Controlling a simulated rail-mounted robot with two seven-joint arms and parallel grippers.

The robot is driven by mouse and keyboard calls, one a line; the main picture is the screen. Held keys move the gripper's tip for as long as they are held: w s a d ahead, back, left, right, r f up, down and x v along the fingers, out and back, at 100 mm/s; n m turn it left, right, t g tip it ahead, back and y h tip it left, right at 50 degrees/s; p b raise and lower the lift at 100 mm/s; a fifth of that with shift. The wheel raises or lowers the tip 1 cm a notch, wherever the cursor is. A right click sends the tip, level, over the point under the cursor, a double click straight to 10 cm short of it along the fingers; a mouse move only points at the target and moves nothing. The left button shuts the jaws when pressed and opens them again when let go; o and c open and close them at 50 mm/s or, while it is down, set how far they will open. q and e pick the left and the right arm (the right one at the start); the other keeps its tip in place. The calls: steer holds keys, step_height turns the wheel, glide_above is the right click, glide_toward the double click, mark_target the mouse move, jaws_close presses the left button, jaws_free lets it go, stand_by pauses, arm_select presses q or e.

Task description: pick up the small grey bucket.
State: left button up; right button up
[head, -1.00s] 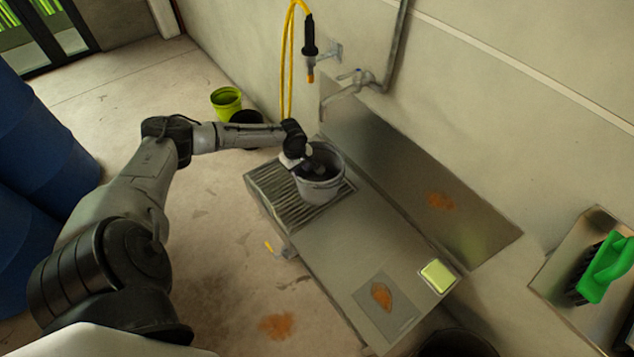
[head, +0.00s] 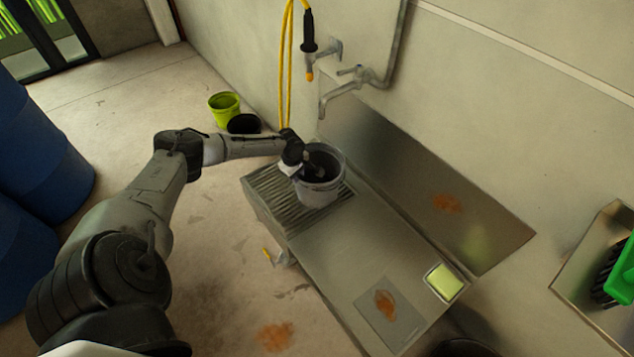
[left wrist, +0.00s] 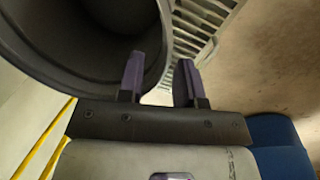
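The small grey bucket (head: 318,190) stands upright on the slatted left end of the metal bench. My left gripper (head: 312,168) is at its rim on the left side, with a finger reaching into the bucket's mouth. In the left wrist view the open gripper (left wrist: 160,80) has one finger over the inside of the bucket (left wrist: 95,45) and the other outside its rim. The wall lies between the fingers, with a gap showing. My right gripper is not in view.
The metal bench (head: 330,255) has a sponge (head: 443,282) and an orange-stained plate at its right end. A tap (head: 345,90) and yellow hose (head: 284,70) are on the wall behind. A lime bucket (head: 224,108) and a black one (head: 244,123) stand on the floor. Blue drums (head: 40,150) stand left.

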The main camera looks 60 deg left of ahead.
mark_target(300, 184)
arm_select(q)
step_height(300, 184, down, 5)
steer(key=b, duration=0.3)
steer(key=shift+w+b, duration=0.15)
steer(key=shift+b, duration=0.25)
steer(key=shift+r, duration=0.1)
steer(key=shift+c, duration=0.5)
jaws_close()
steer(key=shift+w+r, duration=0.1)
steer(key=shift+r, duration=0.05)
stand_by(0.4)
